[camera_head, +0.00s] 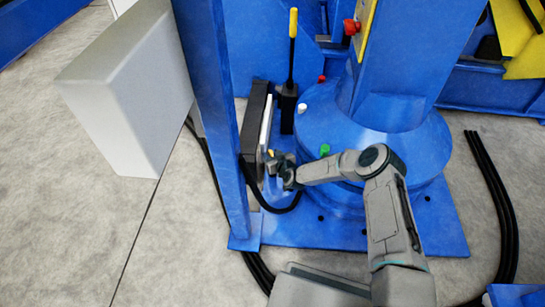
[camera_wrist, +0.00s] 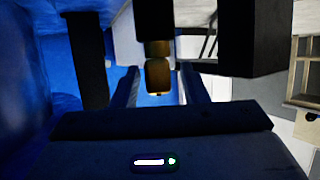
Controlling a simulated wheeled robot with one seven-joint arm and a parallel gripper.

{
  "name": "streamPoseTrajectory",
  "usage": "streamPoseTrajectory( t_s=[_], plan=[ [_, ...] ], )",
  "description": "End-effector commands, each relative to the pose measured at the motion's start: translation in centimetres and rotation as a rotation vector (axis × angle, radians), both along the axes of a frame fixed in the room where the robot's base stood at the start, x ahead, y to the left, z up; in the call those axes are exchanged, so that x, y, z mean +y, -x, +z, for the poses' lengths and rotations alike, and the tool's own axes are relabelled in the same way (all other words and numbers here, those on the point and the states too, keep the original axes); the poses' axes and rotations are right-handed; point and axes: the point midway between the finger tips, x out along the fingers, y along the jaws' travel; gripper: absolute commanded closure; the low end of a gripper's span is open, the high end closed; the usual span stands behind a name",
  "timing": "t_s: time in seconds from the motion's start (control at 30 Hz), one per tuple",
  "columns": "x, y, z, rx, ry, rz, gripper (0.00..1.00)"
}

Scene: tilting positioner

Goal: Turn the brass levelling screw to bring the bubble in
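The brass screw (camera_wrist: 158,75) shows in the wrist view, hanging below a dark post. My gripper (camera_wrist: 160,92) has its two fingers apart, one on each side of the screw, with gaps visible between. In the head view my gripper (camera_head: 277,166) is beside the dark upright panel, and a small yellow spot there (camera_head: 270,153) may be the screw. A dark slot with a white bar and a green dot (camera_wrist: 155,162) is on the block at the bottom of the wrist view; I cannot tell if it is a vial. I can make out no bubble for certain.
A blue upright post (camera_head: 216,110) and the dark panel (camera_head: 254,130) stand close left of my gripper. The blue round base (camera_head: 405,130), with green and white knobs, is right of it. A yellow-handled lever (camera_head: 292,45) rises behind. Black cables (camera_head: 493,190) lie on the floor.

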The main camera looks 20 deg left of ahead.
Motion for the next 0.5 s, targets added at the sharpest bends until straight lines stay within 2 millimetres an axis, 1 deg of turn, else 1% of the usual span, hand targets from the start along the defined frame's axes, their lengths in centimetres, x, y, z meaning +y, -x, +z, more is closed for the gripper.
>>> streamPoseTrajectory(
  t_s=[0.23,0.27,0.3,0.37,0.4,0.5],
  plan=[
    [0.03,-0.04,0.01,0.0,0.0,0.0,0.6],
    [0.02,-0.04,0.02,0.0,0.0,0.0,0.68],
    [0.02,-0.04,0.02,0.0,0.0,0.0,0.79],
    [0.02,-0.03,0.01,0.0,0.0,0.0,0.96],
    [0.02,-0.03,0.01,0.0,0.0,0.0,1.0],
    [0.01,-0.03,0.02,0.0,0.0,0.0,1.0]
  ],
)
